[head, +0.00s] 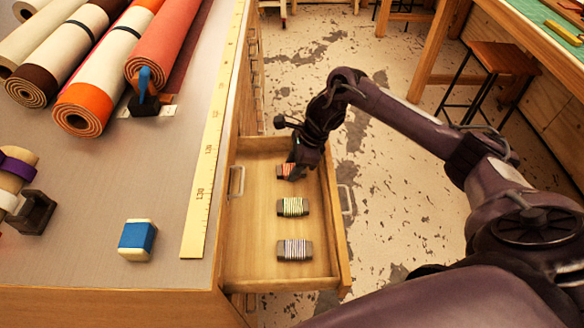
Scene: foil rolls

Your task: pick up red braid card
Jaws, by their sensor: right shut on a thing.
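The red braid card (284,170) is a small dark card wound with red and light braid. It is at the far end of the open wooden drawer (245,265). My right gripper (292,168) reaches down into the drawer and is shut on the red braid card, covering its right part. I cannot tell whether the card still touches the drawer floor. A card with green and pale braid (293,207) lies in the middle of the drawer, and one with purple and white braid (295,250) lies nearest. My left gripper is not in view.
The worktop (100,190) to the left holds several rolls (165,45), a yellow ruler (208,160), a blue and cream block (137,240) and a tape dispenser (35,212). The drawer's walls and handle (346,199) stand close around the cards. A stool (500,60) stands at the upper right.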

